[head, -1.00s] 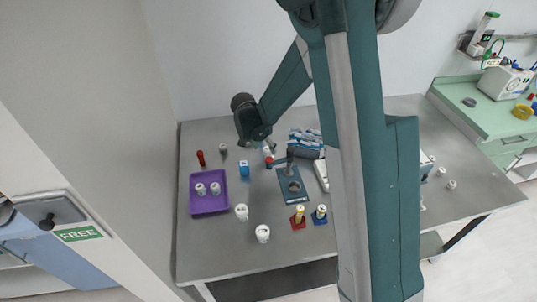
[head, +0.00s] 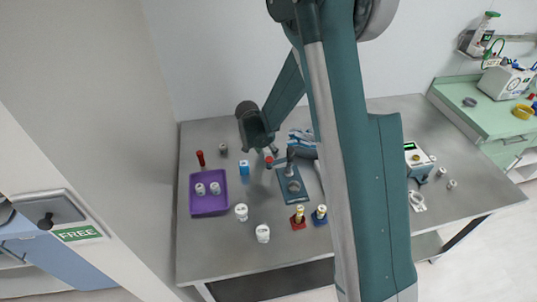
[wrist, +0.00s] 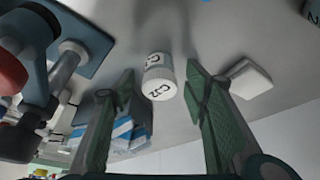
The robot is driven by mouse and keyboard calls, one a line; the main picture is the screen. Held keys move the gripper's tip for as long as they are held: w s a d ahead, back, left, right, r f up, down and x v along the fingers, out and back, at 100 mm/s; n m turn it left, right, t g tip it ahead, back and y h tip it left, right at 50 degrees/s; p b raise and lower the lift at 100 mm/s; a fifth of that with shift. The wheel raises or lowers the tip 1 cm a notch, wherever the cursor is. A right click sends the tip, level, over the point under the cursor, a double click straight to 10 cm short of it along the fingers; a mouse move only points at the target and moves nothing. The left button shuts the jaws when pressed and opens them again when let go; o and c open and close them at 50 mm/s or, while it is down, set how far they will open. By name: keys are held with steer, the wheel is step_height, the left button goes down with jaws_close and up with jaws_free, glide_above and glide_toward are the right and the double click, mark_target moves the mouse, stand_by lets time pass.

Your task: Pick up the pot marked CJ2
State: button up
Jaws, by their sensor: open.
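In the wrist view a white pot (wrist: 159,76) with dark lettering that reads like CJ2 on its end and side stands on the grey table. My gripper (wrist: 160,85) is open, with its two green fingers on either side of the pot in the picture. A gap shows between each finger and the pot, and nothing is held.
A stand with a red knob and blue-grey base (head: 292,186) is close to my gripper. A blue-white packet (wrist: 125,132) lies beside the pot, and a white square block (wrist: 249,78) on its other side. A purple tray (head: 208,208) holds two pots; more pots stand at the front.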

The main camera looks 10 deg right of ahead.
steer(key=shift+w+d+f, duration=0.1)
steer(key=shift+d+f, duration=0.05)
steer(key=shift+f, duration=0.3)
steer(key=shift+c, duration=0.2)
steer(key=c, duration=1)
